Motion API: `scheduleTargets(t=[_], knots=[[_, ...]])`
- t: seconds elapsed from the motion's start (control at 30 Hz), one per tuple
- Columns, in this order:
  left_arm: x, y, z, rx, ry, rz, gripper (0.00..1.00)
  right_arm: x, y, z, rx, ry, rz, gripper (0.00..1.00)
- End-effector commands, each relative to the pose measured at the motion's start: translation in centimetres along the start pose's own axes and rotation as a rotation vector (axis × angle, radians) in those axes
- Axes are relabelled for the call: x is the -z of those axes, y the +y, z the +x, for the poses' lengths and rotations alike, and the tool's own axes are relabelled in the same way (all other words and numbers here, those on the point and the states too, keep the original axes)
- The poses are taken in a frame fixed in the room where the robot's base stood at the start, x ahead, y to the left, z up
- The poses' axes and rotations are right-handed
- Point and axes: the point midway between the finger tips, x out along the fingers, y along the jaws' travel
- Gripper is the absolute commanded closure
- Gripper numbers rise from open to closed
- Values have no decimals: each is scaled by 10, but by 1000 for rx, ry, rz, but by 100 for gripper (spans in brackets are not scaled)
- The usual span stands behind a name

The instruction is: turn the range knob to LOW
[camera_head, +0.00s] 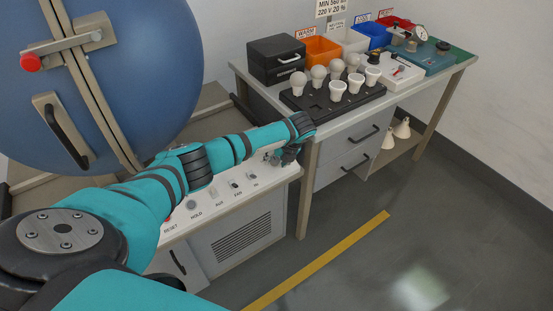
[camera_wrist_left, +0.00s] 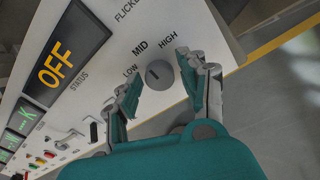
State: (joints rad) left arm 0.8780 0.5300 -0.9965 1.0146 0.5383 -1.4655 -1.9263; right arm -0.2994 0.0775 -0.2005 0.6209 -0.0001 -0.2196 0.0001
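The range knob (camera_wrist_left: 159,74) is a round grey dial on the white sloped panel (camera_wrist_left: 90,85), with LOW, MID and HIGH printed around it. Its dark pointer line points toward the MID label. My left gripper (camera_wrist_left: 158,88) is open in the left wrist view, with one finger on each side of the knob. I cannot tell whether the fingers touch it. In the head view the left gripper (camera_head: 287,156) is over the right end of the panel, and the knob is hidden there. My right gripper is not in view.
The panel has a display reading OFF (camera_wrist_left: 62,58) and labelled switches (camera_head: 234,184). A workbench behind holds a black tray of bulbs (camera_head: 330,98), coloured bins (camera_head: 322,50) and a black box (camera_head: 276,58). A blue round door (camera_head: 120,60) stands at left. The floor at right is clear.

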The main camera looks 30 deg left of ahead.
Motion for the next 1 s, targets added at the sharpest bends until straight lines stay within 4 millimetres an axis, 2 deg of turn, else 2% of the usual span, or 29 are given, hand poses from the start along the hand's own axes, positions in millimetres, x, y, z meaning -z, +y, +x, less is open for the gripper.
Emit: scheduleTargets(t=[0.03,0.3,0.67,1.0], knots=[[0,0,0,0,0,0,66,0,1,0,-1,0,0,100],[0,0,0,0,0,0,100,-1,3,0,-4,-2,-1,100],[0,0,-3,4,5,-61,100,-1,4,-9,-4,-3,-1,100],[-1,1,-4,16,16,-310,100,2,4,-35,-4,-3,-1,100]])
